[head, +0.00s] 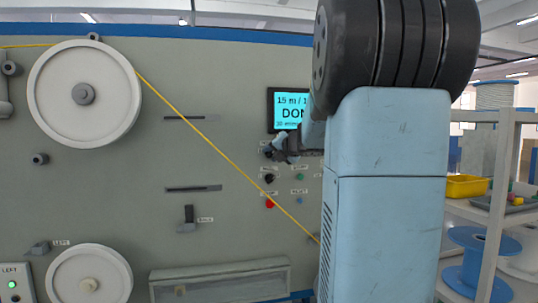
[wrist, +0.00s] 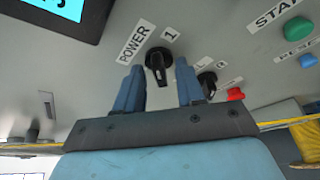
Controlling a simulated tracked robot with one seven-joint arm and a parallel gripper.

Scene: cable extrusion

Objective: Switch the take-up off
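A black rotary knob labelled POWER (wrist: 158,62) sits on the grey panel (head: 235,110), with a "1" mark beside it. My gripper (wrist: 160,72) is open, its two blue fingers appearing on either side of this knob with gaps visible; contact cannot be told. In the head view my gripper (head: 284,149) is at the panel below the screen and largely hides the knob. A second black knob (wrist: 207,82), its label partly hidden, is to the right; it also shows in the head view (head: 269,179). I cannot read a take-up label on either.
A screen (head: 289,110) reads "15 m" and "DON", partly covered by my arm. A red button (wrist: 235,95), a green button (wrist: 299,28) and a blue button (wrist: 308,61) are nearby. A yellow cable (head: 215,143) runs diagonally from the upper reel (head: 60,105) across the panel.

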